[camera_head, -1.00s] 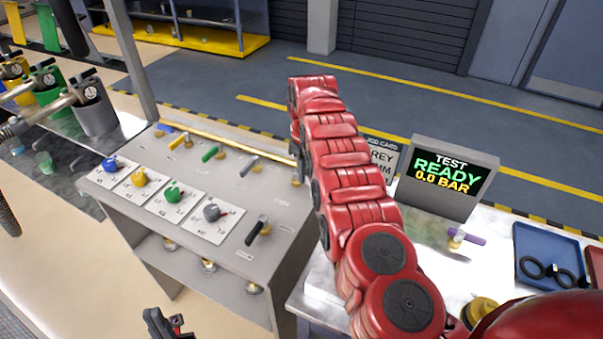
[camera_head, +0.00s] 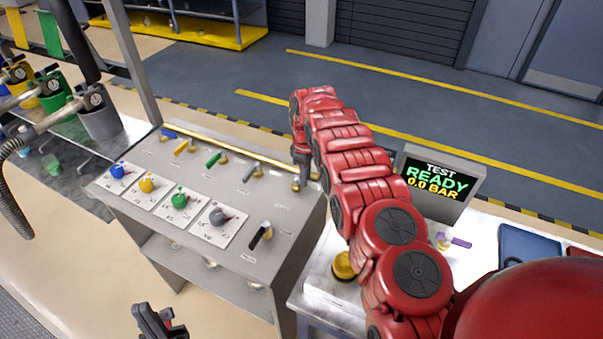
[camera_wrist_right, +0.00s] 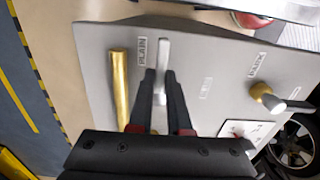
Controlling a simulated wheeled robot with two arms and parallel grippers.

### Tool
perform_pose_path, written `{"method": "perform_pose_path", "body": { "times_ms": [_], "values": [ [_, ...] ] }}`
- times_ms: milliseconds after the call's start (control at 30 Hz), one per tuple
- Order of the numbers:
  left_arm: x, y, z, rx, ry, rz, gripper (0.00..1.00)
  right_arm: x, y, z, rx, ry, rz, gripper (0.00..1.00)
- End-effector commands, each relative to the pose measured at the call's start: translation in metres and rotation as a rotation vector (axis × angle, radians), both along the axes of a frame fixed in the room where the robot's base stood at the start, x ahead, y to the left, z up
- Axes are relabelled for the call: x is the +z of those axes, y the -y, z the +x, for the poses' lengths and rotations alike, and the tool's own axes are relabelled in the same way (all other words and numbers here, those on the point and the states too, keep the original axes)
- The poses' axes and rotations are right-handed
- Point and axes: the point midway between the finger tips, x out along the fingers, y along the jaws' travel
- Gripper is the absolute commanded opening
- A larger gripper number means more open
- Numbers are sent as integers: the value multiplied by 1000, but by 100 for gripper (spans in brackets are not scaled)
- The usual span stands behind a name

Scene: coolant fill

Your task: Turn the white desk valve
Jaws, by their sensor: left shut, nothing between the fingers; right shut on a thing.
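The white valve lever (camera_wrist_right: 163,55) lies beside a label reading PLAIN in the right wrist view. My right gripper (camera_wrist_right: 163,88) is shut on it, one dark finger on each side. In the head view my right gripper (camera_head: 300,178) points down at the far right end of the grey valve desk (camera_head: 215,265), where the lever is mostly hidden by the gripper. A brass fitting shows at its tip. My left gripper (camera_head: 157,325) is shut and empty, low in front of the desk, apart from it.
Blue, yellow, green and grey levers (camera_head: 249,172) line the desk's back beside a brass rail (camera_head: 245,150). Coloured knobs on cards (camera_head: 220,218) and a black lever (camera_head: 260,236) sit in front. A screen (camera_head: 438,185) reads TEST READY 0.0 BAR. Buckets (camera_head: 100,120) stand at left.

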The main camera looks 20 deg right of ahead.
Motion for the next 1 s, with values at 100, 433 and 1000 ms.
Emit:
{"method": "perform_pose_path", "body": {
  "times_ms": [100, 433, 1000],
  "values": [
    [1, 0, 0, 0, 0, 0, 0, 0, 1, 0, 4, -1, -1, 0],
    [1, 0, 0, 0, 0, 0, 0, 0, 0, 0, 4, 1, 0, 30],
    [-6, 0, 0, 0, 0, 0, 0, 11, 1, 2, 3, 4, 0, 46]
  ]
}}
